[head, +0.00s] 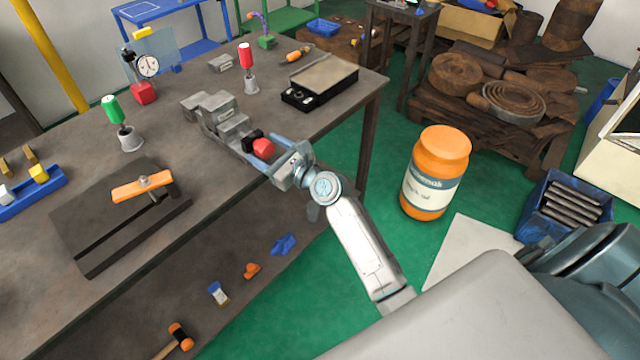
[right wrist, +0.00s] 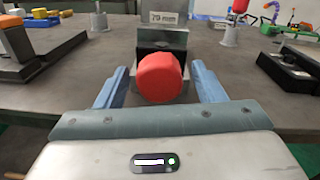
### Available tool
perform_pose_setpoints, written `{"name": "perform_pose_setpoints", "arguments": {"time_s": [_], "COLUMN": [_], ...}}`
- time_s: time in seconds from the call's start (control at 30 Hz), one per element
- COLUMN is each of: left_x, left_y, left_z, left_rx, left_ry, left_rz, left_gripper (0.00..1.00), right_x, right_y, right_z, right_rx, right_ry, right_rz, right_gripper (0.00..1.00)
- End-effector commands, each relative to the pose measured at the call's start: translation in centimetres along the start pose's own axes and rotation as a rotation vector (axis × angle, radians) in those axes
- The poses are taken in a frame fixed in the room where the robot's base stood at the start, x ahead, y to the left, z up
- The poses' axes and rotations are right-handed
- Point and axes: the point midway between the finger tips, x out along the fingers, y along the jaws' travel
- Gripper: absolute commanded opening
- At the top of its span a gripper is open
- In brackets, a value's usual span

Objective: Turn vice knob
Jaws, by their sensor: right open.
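The vice (head: 222,118) is a grey metal block form on the table near its front edge. Its red knob (head: 263,148) faces my right arm. In the right wrist view the red knob (right wrist: 160,78) is in the middle, in front of the vice body (right wrist: 162,38), which is marked "70 mm". My right gripper (head: 277,160) is at the knob; its two blue fingers (right wrist: 157,88) stand open, one on each side of the knob, with a visible gap on both sides. My left gripper is not in view.
The grey table (head: 230,170) has free room around the vice. A black box (head: 320,82) lies to the right. A dark plate with an orange handle (head: 142,188) lies to the left. Red (head: 247,58) and green (head: 113,110) handled tools stand behind.

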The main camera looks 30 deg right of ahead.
Motion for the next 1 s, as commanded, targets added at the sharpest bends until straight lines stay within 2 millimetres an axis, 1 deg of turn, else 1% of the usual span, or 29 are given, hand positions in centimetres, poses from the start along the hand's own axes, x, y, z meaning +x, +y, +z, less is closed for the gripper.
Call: {"name": "perform_pose_setpoints", "arguments": {"time_s": [0.27, 0.3, 0.8, 0.87, 1.0], "left_x": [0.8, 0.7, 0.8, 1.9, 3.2], "left_y": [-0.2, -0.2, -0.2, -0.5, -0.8], "left_z": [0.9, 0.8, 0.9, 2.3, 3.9], "left_rx": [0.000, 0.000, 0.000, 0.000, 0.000], "left_ry": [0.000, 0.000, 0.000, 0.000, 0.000], "left_rz": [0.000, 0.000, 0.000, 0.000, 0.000], "left_gripper": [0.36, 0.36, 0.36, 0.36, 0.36], "right_x": [0.0, -0.8, -11.1, -10.9, -11.0], "right_y": [0.0, 0.0, 0.1, 0.1, -0.2], "right_z": [-0.2, -0.2, -0.2, -1.1, -1.4], "right_rx": [0.302, 0.308, 0.301, 0.238, 0.071], "right_ry": [-0.012, -0.009, -0.007, -0.035, -0.090], "right_rz": [0.001, 0.001, 0.004, -0.018, -0.072], "right_gripper": [0.63, 0.63, 0.63, 0.63, 0.63]}}
